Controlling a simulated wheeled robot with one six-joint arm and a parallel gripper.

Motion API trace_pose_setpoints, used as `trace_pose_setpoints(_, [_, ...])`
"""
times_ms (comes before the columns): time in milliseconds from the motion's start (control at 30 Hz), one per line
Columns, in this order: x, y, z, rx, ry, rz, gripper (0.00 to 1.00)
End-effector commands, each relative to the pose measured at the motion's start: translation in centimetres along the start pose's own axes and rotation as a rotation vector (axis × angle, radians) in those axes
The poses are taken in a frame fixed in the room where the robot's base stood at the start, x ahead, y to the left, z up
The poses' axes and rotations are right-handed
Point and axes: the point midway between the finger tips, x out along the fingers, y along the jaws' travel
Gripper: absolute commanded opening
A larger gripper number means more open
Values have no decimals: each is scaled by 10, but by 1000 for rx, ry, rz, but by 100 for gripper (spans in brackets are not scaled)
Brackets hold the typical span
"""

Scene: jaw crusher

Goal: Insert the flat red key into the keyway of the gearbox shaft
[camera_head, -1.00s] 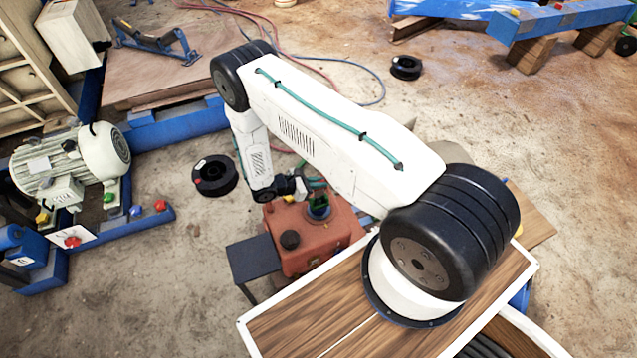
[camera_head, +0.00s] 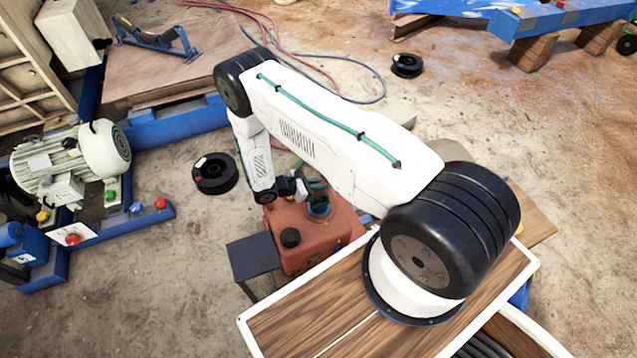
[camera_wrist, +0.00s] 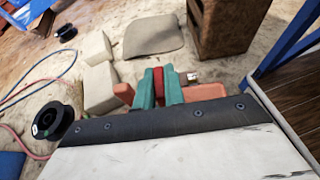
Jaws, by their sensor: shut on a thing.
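In the wrist view, the green fingers of my gripper (camera_wrist: 159,90) are shut on the flat red key (camera_wrist: 158,81), which shows as a narrow upright strip between them. In the head view, my gripper (camera_head: 318,198) is mostly hidden by my arm, just above an orange-red housing (camera_head: 322,246) that looks like the gearbox. Orange parts also show on both sides of the fingers in the wrist view (camera_wrist: 206,92). A small pale metal end (camera_wrist: 191,78), possibly the shaft, sits right of the fingers. I cannot make out the keyway or whether the key touches it.
A dark small table (camera_head: 253,254) stands left of the housing. A motor (camera_head: 72,163) on a blue frame with coloured knobs is at left. Black spools (camera_head: 214,173) and hoses (camera_head: 352,98) lie on the floor. In the wrist view, pale sacks (camera_wrist: 152,36) lie beyond the fingers.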

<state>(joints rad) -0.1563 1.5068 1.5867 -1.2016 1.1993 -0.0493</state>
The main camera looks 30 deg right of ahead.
Motion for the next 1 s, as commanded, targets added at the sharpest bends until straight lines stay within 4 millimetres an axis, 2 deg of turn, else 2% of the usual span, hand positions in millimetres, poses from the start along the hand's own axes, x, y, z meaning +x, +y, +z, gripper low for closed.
trace_pose_setpoints(1000, [10,0,-24,0,0,0,0])
